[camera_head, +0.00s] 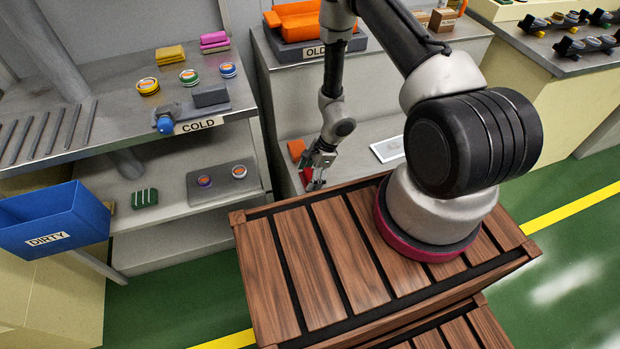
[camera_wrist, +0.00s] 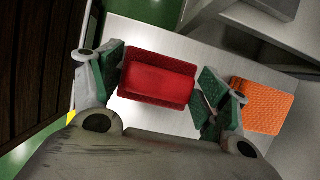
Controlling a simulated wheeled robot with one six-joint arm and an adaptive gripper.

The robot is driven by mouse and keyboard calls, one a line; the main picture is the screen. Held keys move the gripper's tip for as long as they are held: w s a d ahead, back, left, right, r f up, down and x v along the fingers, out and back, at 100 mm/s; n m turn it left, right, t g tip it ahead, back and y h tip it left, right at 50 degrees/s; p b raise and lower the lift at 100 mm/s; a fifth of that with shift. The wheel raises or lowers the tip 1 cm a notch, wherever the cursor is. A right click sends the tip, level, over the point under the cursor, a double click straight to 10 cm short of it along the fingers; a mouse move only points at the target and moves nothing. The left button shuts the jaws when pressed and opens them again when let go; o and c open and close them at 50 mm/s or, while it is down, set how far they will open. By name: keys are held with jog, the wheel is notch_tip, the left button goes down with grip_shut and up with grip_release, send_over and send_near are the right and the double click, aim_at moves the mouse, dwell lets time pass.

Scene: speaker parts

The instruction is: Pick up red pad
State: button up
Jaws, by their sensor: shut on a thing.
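The red pad (camera_wrist: 158,78) is a small red block between the green-lined fingers of my gripper (camera_wrist: 160,92) in the wrist view. The fingers are shut on its two ends. In the head view my gripper (camera_head: 317,172) is low over the lower shelf behind the wooden crate top, and a small part of the red pad (camera_head: 306,176) shows beside the fingers. I cannot tell whether the pad touches the shelf.
An orange pad (camera_wrist: 263,105) lies just right of my gripper in the wrist view; it also shows in the head view (camera_head: 297,149). A white framed plate (camera_head: 388,149) lies on the same shelf. The wooden slatted top (camera_head: 335,250) is in front. A blue bin (camera_head: 55,222) hangs at left.

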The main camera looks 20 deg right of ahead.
aim_at(310, 174)
notch_tip(310, 174, up, 10)
dwell(0.6)
